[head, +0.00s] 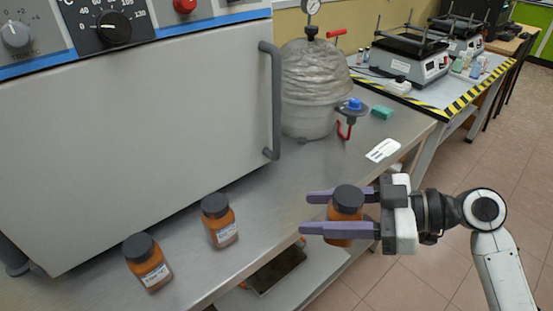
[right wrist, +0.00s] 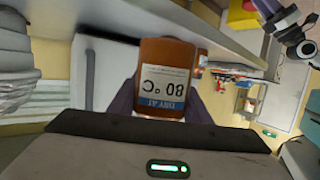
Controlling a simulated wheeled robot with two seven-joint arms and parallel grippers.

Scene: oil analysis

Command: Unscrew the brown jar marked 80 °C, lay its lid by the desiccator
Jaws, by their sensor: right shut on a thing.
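My right gripper (head: 303,212) is shut on a brown jar (head: 345,229) with a dark lid (head: 348,198) on it, held upright off the bench's front edge. In the right wrist view the jar (right wrist: 166,70) sits between the fingers. Its label reads 80 °C, upside down there; the lid is hidden. The desiccator (head: 315,85), a cloudy domed vessel with a gauge on top, stands on the bench beside the oven. My left gripper (right wrist: 268,10) shows only partly at the top right of the right wrist view; its opening is unclear.
Two more brown lidded jars (head: 148,262) (head: 220,220) stand on the steel bench (head: 270,190) before the oven (head: 140,130). Bare bench lies between the jars and desiccator.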

